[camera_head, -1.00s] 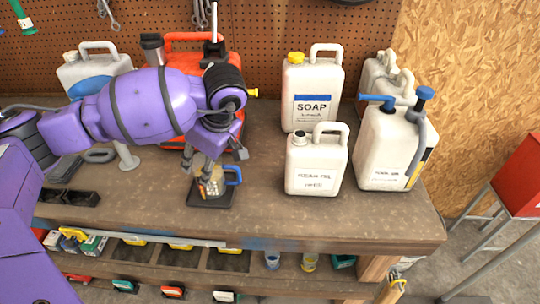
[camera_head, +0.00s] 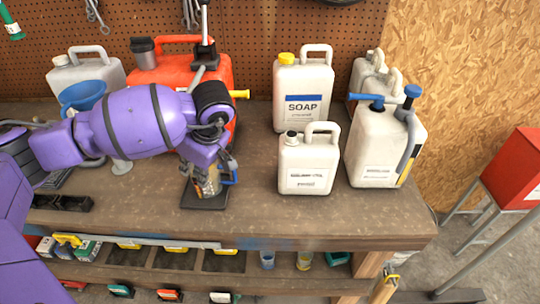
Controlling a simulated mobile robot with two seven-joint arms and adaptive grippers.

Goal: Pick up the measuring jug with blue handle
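The measuring jug (camera_head: 211,184) with the blue handle (camera_head: 231,178) stands on a dark square base (camera_head: 205,200) on the workbench. It is a clear jug, and its handle points right. My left gripper (camera_head: 208,175) comes down over the jug from above, its fingers around or beside the jug's upper part. The gripper and wrist hide much of the jug, so I cannot tell whether the fingers touch it or how far they are closed. My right gripper is out of view.
A small white jerrycan (camera_head: 308,165) stands right of the jug, with a SOAP canister (camera_head: 303,95) behind it. A white canister with a blue pump (camera_head: 378,150) stands further right. A red can (camera_head: 190,75) is behind my arm. The bench front (camera_head: 300,222) is clear.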

